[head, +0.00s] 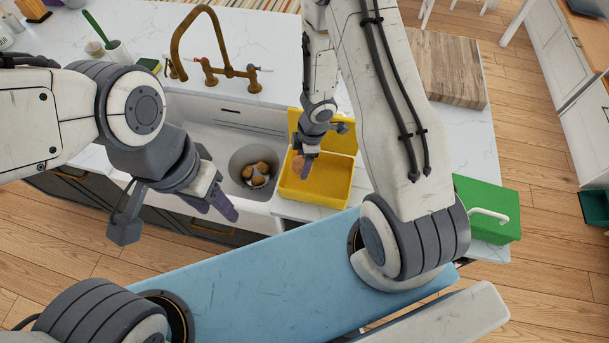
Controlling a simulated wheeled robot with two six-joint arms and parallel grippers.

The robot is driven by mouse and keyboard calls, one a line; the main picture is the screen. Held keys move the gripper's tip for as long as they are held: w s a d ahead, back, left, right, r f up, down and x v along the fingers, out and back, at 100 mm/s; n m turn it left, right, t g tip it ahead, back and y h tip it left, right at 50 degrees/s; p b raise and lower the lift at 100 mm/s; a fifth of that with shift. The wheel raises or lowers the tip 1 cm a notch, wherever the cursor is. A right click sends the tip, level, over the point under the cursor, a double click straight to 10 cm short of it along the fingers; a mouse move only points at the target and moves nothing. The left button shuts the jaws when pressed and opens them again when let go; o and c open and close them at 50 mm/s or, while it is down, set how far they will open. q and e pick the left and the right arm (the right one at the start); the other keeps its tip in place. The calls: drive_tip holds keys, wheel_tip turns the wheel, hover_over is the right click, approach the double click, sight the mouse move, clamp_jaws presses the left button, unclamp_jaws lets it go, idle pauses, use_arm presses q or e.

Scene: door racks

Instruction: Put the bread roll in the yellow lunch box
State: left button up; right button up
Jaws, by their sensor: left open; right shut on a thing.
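The yellow lunch box (338,190) stands on the white counter right of the sink, its lid (342,139) raised at the back. My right gripper (303,168) is over the left part of the lunch box, pointing down. It is shut on a small brown bread roll (298,162), which is partly hidden by the gripper. Whether the roll touches the box floor is not clear. My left gripper (222,200) is open and empty in front of the sink, left of the lunch box.
A round grey basin (241,161) in the sink holds several brown rounded items (259,169). A brass faucet (208,68) stands behind the sink. A wooden board (447,68) lies on the counter at the back right. A green box (487,206) is at the right.

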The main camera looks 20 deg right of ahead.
drive_tip(key=shift+w+a+f+b, duration=0.15)
drive_tip(key=shift+f+b, duration=0.25)
drive_tip(key=shift+f, duration=0.55)
use_arm(q)
wheel_tip(320, 180, down, 5)
drive_tip(key=b, duration=0.3)
drive_tip(key=shift+a+r, duration=0.1)
drive_tip(key=shift+r, duration=0.1)
use_arm(e)
wheel_tip(320, 180, down, 4)
drive_tip(key=shift+r, duration=0.2)
use_arm(q)
drive_tip(key=shift+s, duration=0.1)
use_arm(e)
drive_tip(key=shift+f, duration=0.2)
drive_tip(key=o, duration=1.3)
drive_tip(key=shift+c, duration=0.2)
use_arm(q)
drive_tip(key=shift+f, duration=0.1)
use_arm(e)
drive_tip(key=shift+r, duration=0.1)
